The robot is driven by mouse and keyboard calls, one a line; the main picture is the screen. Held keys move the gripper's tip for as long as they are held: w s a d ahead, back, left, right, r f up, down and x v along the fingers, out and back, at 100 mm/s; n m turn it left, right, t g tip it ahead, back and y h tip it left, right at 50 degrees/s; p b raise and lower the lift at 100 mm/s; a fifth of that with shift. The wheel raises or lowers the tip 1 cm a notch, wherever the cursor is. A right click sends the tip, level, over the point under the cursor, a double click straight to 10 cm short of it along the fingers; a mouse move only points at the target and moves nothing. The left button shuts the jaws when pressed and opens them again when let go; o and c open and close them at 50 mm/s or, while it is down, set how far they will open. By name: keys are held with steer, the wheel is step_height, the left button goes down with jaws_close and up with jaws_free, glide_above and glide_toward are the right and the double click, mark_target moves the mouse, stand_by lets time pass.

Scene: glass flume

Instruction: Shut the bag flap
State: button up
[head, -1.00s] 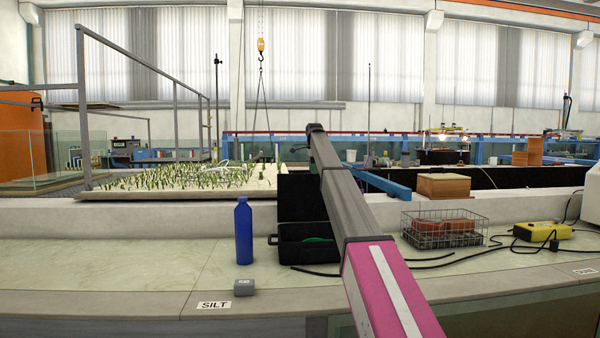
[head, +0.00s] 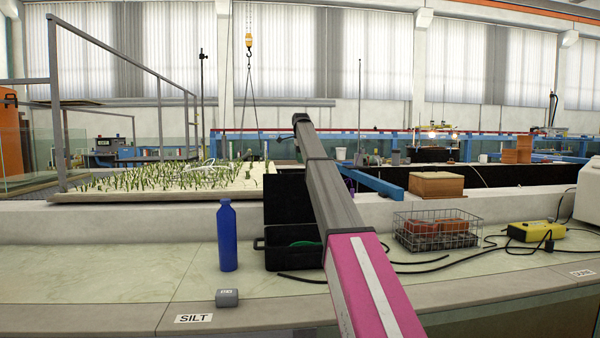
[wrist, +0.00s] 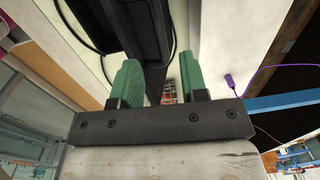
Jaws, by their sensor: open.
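The bag looks like a black case on the counter in the head view. Its body (head: 272,257) is open at the top, with something green inside. Its black flap (head: 286,199) stands upright at the back, partly hidden behind my arm. My gripper (wrist: 160,86) shows in the wrist view with its two green fingers apart and nothing held between them. A long black shape, probably part of the bag, lies beyond the fingers there. In the head view the gripper cannot be made out at the arm's far end.
A blue bottle (head: 227,236) stands left of the bag, with a small grey block (head: 227,298) in front. To the right are a wire basket (head: 436,231), a yellow device (head: 536,231) and loose black cables. The counter's left side is clear.

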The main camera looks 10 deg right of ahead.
mark_target(303, 177)
step_height(303, 177, down, 6)
steer(key=shift+w, duration=0.15)
jaws_close()
steer(key=s+t, duration=0.1)
steer(key=s, duration=0.2)
steer(key=s+f+t, duration=0.1)
steer(key=s, duration=0.2)
steer(key=s+f+t, duration=0.1)
steer(key=s, duration=0.2)
steer(key=shift+s, duration=0.15)
steer(key=s+f+t, duration=0.3)
steer(key=s+f, duration=0.2)
steer(key=s+f+t, duration=0.4)
steer(key=s+f, duration=0.1)
steer(key=f, duration=0.1)
steer(key=s+f+t, duration=0.3)
steer(key=s+f, duration=0.2)
steer(key=f, duration=0.1)
steer(key=shift+s+d+f+t, duration=0.1)
steer(key=shift+s+t, duration=0.1)
steer(key=shift+t, duration=0.2)
steer(key=shift+s+f, duration=0.15)
steer(key=shift+f, duration=0.7)
steer(key=shift+s+f, duration=0.15)
steer(key=shift+f, duration=0.65)
